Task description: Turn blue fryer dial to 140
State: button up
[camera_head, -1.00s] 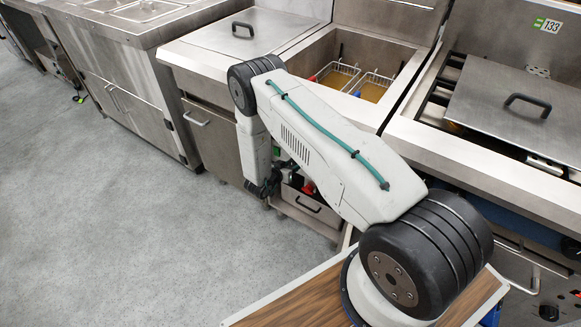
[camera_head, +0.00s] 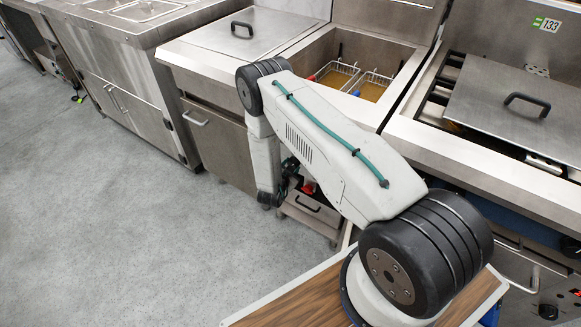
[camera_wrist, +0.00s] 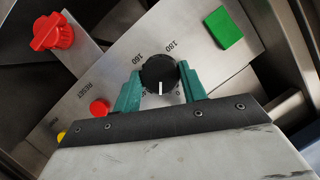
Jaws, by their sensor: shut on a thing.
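A round black dial (camera_wrist: 158,72) with a white pointer line sits on a steel control panel (camera_wrist: 215,75) in the wrist view. The line points toward the bottom of the picture. Printed numbers around the dial include 160 and 180; others are partly hidden by the fingers. My gripper (camera_wrist: 159,68) has its two teal fingers shut on the dial, one on each side. In the head view, the fryer (camera_head: 362,75) holds two wire baskets, one with a red handle and one with a blue handle (camera_head: 357,93). My arm hides the dial there.
On the panel are a red knob (camera_wrist: 52,32), a red button (camera_wrist: 99,108) marked RESET, and a green square (camera_wrist: 224,27). A lidded cooker (camera_head: 520,100) stands right of the fryer. Open grey floor (camera_head: 130,230) lies to the left.

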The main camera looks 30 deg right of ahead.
jog(key=shift+s+f+m+t, duration=0.1)
jog(key=shift+m+t, duration=0.7)
jog(key=shift+m, duration=0.65)
jog(key=shift+f+m+t, duration=0.1)
jog(key=shift+m+t, duration=0.7)
jog(key=shift+m, duration=0.65)
jog(key=shift+d, duration=0.1)
jog(key=o, duration=1)
jog(key=shift+c, duration=0.2)
jog(key=f+v, duration=0.1)
jog(key=v, duration=0.6)
jog(key=shift+s+a+r, duration=0.3)
jog(key=shift+r, duration=0.1)
